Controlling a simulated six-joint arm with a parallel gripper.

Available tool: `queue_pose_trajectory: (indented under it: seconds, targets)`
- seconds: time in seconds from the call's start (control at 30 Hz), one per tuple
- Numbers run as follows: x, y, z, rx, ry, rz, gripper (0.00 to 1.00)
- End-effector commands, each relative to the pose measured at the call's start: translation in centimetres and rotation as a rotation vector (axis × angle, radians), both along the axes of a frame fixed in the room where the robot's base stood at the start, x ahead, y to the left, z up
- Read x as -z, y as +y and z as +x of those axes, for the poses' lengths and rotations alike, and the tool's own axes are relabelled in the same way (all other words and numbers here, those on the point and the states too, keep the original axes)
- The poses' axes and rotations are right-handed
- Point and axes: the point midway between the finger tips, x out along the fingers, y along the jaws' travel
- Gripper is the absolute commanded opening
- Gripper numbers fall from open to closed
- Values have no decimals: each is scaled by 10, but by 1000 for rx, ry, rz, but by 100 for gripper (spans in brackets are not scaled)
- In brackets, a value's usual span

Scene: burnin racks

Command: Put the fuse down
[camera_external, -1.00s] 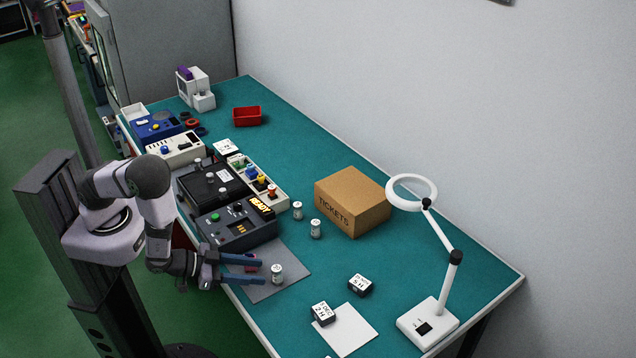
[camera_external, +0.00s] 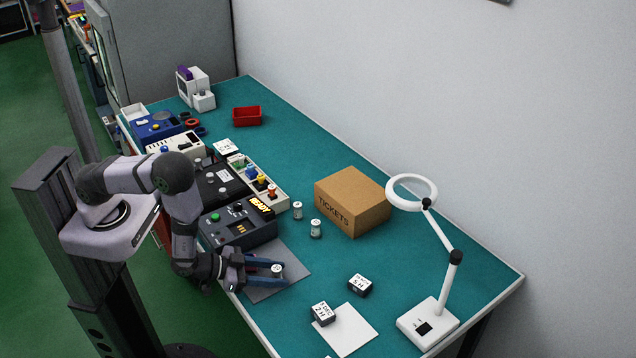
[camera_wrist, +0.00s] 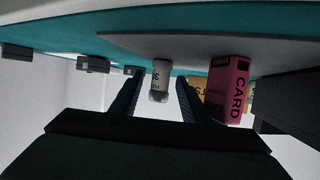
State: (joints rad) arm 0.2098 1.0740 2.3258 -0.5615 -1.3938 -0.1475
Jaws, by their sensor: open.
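A small white cylindrical fuse with a grey cap (camera_external: 277,271) stands upright on the grey mat (camera_external: 292,262) at the near edge of the bench. My gripper (camera_external: 268,273) is low over the mat with its two blue fingers on either side of the fuse. In the wrist view the fuse (camera_wrist: 159,82) shows between the open fingers (camera_wrist: 158,98), with a gap to each side. The near finger partly hides the fuse's lower part in the external view.
A dark READY box (camera_external: 238,230) is behind the mat. Two similar cylinders (camera_external: 316,229) stand near the cardboard TICKETS box (camera_external: 352,203). Small date blocks (camera_external: 360,286) and a lamp (camera_external: 428,325) are to the right.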

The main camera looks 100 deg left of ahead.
Motion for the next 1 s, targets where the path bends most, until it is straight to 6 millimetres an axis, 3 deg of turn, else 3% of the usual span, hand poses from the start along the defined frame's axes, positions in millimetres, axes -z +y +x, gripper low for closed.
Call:
queue_pose_trajectory:
  seconds: [0.37, 0.53, 1.0]
  targets:
    - [3, 2, 6, 1, 0, 0, 42]
    - [3, 2, 6, 1, 0, 0, 1]
    - [0, 2, 6, 1, -1, -1, 0]
